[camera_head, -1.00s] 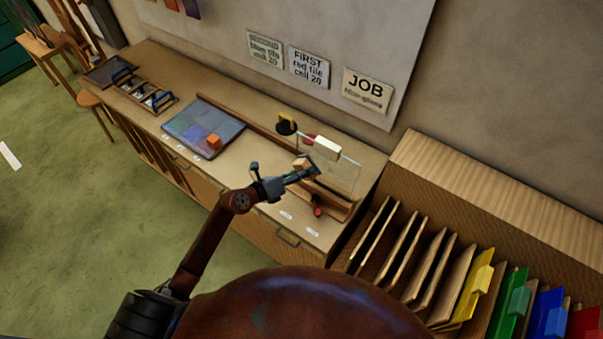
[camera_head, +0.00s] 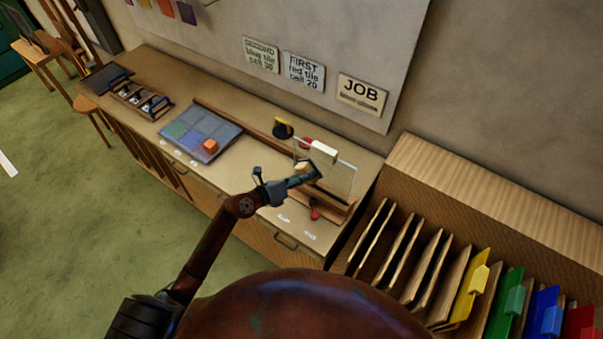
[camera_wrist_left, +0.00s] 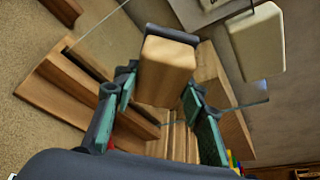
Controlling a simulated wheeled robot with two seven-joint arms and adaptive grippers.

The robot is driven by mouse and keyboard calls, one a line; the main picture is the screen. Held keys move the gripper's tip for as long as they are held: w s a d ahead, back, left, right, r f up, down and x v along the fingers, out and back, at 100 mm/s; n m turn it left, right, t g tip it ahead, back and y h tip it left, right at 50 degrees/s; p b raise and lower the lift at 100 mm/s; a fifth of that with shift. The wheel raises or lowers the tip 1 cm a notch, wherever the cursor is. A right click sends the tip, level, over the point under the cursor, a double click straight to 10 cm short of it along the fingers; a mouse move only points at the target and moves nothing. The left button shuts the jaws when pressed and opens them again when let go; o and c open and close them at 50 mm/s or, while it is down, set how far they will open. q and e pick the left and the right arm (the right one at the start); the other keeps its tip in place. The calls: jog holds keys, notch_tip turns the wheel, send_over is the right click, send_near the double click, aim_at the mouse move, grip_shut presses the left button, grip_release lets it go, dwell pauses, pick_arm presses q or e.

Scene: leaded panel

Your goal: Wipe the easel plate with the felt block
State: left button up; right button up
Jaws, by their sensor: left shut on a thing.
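The easel plate (camera_head: 342,176) is a clear upright pane on a wooden easel at the right end of the bench. Its edge and dark corner also show in the wrist view (camera_wrist_left: 250,103). The felt block (camera_wrist_left: 168,65) has a wooden body and a dark grey felt face at its far end. My left gripper (camera_head: 308,174) is shut on this block, one finger on each side, in front of the plate. The felt face is close to the pane; I cannot tell whether it touches. My right gripper is not in view.
A cream block (camera_head: 323,152) sits at the plate's top edge. A small red object (camera_head: 315,212) lies by the easel's foot. A tile panel with an orange cube (camera_head: 210,146) lies further left. A rack of upright boards (camera_head: 430,262) stands at the right.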

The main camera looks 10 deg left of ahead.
pick_arm(q)
jog(key=shift+s+d+r+p, duration=0.25)
jog(key=shift+s+d+p, duration=0.1)
jog(key=shift+d+p, duration=0.3)
jog(key=shift+s+d+f, duration=0.15)
jog(key=shift+d, duration=0.4)
jog(key=shift+s+d+p, duration=0.25)
jog(key=shift+d+p, duration=0.6)
jog(key=shift+p, duration=0.05)
jog(key=shift+s+d+p, duration=0.25)
jog(key=shift+d+p, duration=0.25)
jog(key=shift+d, duration=0.3)
jog(key=shift+s+d+p, duration=0.3)
jog(key=shift+d+p, duration=0.4)
jog(key=shift+d, duration=0.15)
jog(key=shift+s+d+p, duration=0.25)
jog(key=shift+d+p, duration=0.25)
jog(key=shift+d, duration=0.25)
